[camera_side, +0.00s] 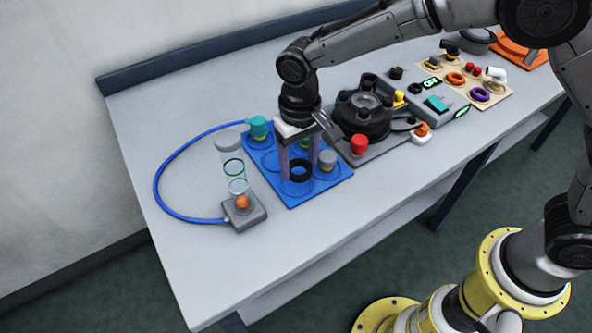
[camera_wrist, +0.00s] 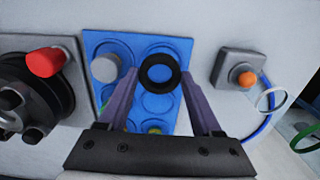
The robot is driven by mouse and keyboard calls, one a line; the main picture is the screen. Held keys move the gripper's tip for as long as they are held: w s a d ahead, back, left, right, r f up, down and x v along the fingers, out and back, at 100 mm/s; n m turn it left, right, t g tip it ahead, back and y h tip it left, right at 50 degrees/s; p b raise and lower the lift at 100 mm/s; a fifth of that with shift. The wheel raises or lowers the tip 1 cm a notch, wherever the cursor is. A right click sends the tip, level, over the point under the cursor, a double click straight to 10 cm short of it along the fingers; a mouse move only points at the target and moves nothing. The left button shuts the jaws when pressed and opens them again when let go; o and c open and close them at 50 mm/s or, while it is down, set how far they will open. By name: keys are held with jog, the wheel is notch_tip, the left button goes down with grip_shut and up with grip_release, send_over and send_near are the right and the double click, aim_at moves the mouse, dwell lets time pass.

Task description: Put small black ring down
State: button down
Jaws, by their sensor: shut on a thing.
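The small black ring (camera_side: 301,178) is between the fingertips of my gripper (camera_side: 299,170), which points down over the blue tray (camera_side: 325,193). In the wrist view the ring (camera_wrist: 144,73) lies flat between the two fingers of my gripper (camera_wrist: 161,74), and a blue outlined circle shows through and around it. My gripper is shut on the ring. The ring is over the front part of the tray; whether it touches the tray or is slightly above it I cannot tell. The blue tray (camera_wrist: 104,46) has several outlined circles.
A grey-capped piece (camera_side: 327,160) stands on the tray close to the right finger; a teal piece (camera_side: 258,127) stands at its back left. A clear tube on a grey base (camera_side: 245,214) with a blue hose is at left. A red knob (camera_side: 359,144) is at right. The table front is clear.

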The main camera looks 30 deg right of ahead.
jog(key=shift+w+a+f, duration=0.2)
jog(key=shift+w+f, duration=0.15)
jog(key=shift+f, duration=1.55)
jog(key=shift+f, duration=0.15)
jog(key=shift+c, duration=0.3)
grip_release()
